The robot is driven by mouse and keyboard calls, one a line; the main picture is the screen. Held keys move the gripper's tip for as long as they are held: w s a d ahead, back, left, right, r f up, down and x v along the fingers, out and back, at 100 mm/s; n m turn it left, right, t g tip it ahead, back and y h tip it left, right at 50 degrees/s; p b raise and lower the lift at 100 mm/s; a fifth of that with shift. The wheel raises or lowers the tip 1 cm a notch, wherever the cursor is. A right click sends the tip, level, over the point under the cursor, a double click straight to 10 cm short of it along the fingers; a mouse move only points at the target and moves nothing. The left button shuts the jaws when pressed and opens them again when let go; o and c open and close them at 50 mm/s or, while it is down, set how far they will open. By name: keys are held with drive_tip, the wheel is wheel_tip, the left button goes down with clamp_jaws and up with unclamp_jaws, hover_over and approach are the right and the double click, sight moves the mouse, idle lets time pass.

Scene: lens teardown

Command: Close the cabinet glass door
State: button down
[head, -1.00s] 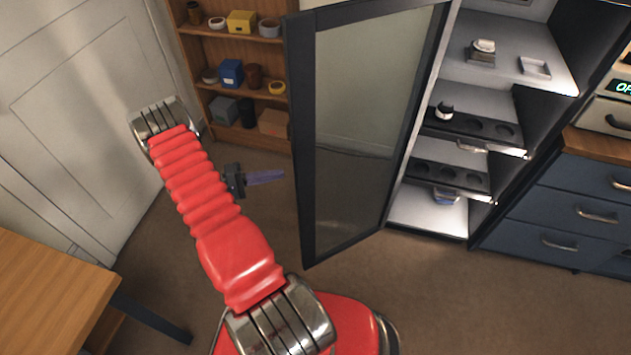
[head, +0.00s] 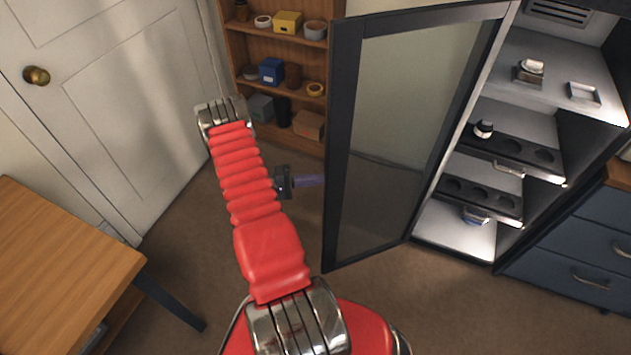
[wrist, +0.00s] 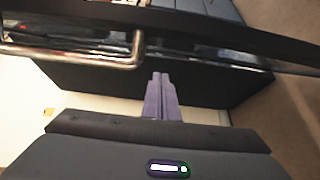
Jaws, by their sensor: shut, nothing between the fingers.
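The cabinet's glass door (head: 395,130) stands swung wide open in the head view, with a dark frame and a tinted pane. The open cabinet (head: 455,235) is to its right, its lit shelves exposed. My gripper (head: 314,181) is at the left of the door's free edge, its purple fingers pointing right; whether they touch the frame cannot be told. In the wrist view my gripper (wrist: 160,76) has its fingers together and empty. A dark bar crosses the top there, with a shiny metal handle (wrist: 137,50) left of the fingers; its owner is unclear.
A wooden shelf unit (head: 236,80) with small items stands behind my arm. A white room door (head: 130,100) is at the left. A wooden table (head: 60,250) is at lower left, and blue drawers (head: 575,255) are right of the cabinet. Brown floor lies clear below the glass door.

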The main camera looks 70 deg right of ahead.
sight(345, 188)
drive_tip(key=shift+s+a, duration=0.2)
drive_tip(key=shift+s, duration=4)
drive_tip(key=shift+a, duration=0.1)
drive_tip(key=shift+a, duration=0.1)
